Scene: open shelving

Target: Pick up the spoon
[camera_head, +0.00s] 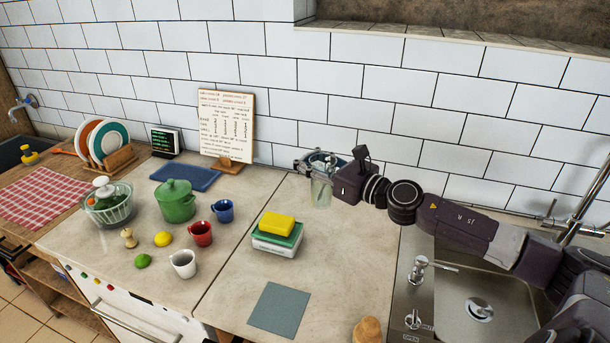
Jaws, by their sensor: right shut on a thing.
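My right arm comes in from the right and reaches over the back of the counter. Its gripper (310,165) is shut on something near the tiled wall. The held thing is too small and too covered by the fingers to make out. A clear, greenish glass-like jar (321,193) shows just below the gripper; I cannot tell whether they touch. I cannot pick out the spoon clearly. My left gripper is not in view.
A yellow sponge (277,224) lies on a stacked box (277,238) on the counter. A green pot (175,201), a red mug (201,233), a blue mug (223,210) and a white mug (184,264) stand left. A recipe board (226,122) leans at the wall. The sink (455,284) is right.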

